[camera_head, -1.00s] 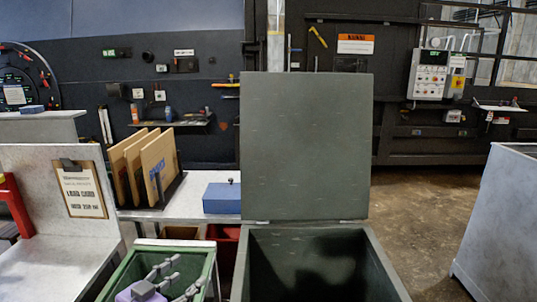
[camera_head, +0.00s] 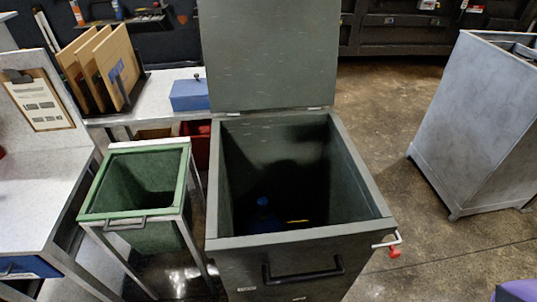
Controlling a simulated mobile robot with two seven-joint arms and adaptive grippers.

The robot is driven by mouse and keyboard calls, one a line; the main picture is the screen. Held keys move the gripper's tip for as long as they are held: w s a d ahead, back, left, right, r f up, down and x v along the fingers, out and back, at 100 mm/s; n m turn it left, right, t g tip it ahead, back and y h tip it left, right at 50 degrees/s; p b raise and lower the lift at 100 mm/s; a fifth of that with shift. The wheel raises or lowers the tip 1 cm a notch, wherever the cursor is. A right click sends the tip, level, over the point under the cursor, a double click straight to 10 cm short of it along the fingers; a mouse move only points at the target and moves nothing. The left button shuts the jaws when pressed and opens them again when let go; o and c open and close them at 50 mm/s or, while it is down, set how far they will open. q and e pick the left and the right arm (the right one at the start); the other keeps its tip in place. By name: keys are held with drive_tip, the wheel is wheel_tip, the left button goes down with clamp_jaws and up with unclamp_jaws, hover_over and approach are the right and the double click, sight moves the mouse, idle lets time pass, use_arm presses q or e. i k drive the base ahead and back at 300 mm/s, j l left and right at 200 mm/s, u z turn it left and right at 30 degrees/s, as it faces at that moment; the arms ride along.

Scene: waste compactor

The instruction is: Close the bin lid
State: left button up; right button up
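The dark green-grey bin (camera_head: 225,180) stands in the middle of the head view, with its mouth uncovered. Its flat lid (camera_head: 268,60) stands upright on the hinges at the bin's back edge, and the lid's top is cut off by the frame. A blue object (camera_head: 263,217) and something yellow (camera_head: 297,222) lie deep in the dark inside of the bin. A black handle (camera_head: 303,271) is on the bin's front. Neither of my grippers shows in this view.
A smaller green bin (camera_head: 145,207) in a metal frame stands close on the left, beside a grey worktable (camera_head: 40,200). A blue box (camera_head: 188,95) is on the back bench. A grey cabinet (camera_head: 470,130) stands right, with open floor (camera_head: 385,130) between.

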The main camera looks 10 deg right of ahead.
sight(258, 55)
drive_tip(key=z, duration=0.95)
drive_tip(key=i+l+z, duration=0.25)
drive_tip(key=l, duration=0.25)
drive_tip(key=i+l+z, duration=0.25)
drive_tip(key=l, duration=0.3)
drive_tip(key=i+l+z, duration=0.25)
drive_tip(key=l, duration=0.2)
drive_tip(key=i+l+z, duration=0.25)
drive_tip(key=l, duration=0.2)
drive_tip(key=i+l+u, duration=0.3)
drive_tip(key=i, duration=0.25)
drive_tip(key=i+l+u, duration=0.3)
drive_tip(key=i, duration=0.25)
drive_tip(key=i+j+u, duration=0.15)
drive_tip(key=i+u, duration=0.55)
drive_tip(key=u, duration=0.15)
drive_tip(key=i+u, duration=0.8)
drive_tip(key=i+l+u, duration=0.2)
drive_tip(key=u, duration=0.2)
drive_tip(key=i+l+u, duration=0.5)
drive_tip(key=u, duration=0.25)
drive_tip(key=i+l+u, duration=0.2)
drive_tip(key=u, duration=0.25)
drive_tip(key=i+l+u, duration=0.25)
drive_tip(key=u, duration=0.15)
drive_tip(key=l, duration=0.1)
